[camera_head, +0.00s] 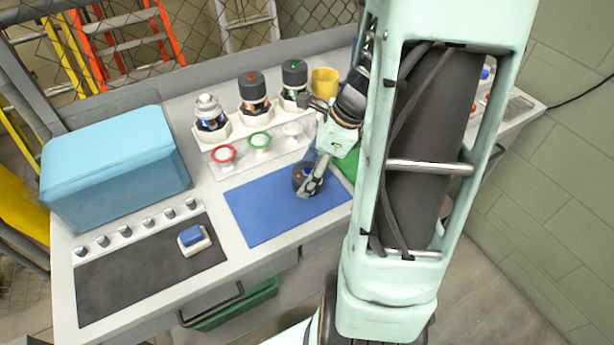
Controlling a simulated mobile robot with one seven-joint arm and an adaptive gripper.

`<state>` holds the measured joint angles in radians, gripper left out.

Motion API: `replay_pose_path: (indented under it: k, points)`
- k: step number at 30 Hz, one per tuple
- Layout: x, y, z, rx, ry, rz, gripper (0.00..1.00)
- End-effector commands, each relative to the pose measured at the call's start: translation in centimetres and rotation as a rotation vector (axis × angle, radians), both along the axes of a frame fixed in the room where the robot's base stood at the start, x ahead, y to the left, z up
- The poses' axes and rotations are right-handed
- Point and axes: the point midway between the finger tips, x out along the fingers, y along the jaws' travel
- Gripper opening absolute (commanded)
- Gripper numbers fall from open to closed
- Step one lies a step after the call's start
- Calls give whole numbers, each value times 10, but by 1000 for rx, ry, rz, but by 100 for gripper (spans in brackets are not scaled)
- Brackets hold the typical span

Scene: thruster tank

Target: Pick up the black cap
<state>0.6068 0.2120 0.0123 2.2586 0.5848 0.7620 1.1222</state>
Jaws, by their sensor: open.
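A dark round object that looks like the black cap (299,175) lies on the blue mat (262,213), near its upper right part. My gripper (311,184) reaches down over it from the upper right. One grey finger shows in front of the cap's right side and hides part of it. The other finger is hard to make out. The gripper is open; I cannot tell whether a finger touches the cap.
Behind the mat stand several dark-topped canisters (253,92) in a white rack and a yellow cup (324,82). Red and green rings (223,154) sit on a white strip. A blue box (112,160) and dark mat (140,275) are left. My arm hides the table's right part.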

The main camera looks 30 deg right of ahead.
Motion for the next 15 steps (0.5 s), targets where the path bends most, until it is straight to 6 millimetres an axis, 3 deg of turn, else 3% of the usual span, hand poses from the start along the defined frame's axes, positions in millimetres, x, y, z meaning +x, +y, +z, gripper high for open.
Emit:
replay_pose_path:
  k: [3, 11, 15]
  points:
    - [2, 4, -13, 0, 2, 1, 72]
    - [3, 4, -16, -1, 0, -1, 72]
    - [3, 4, -15, -1, 0, 0, 58]
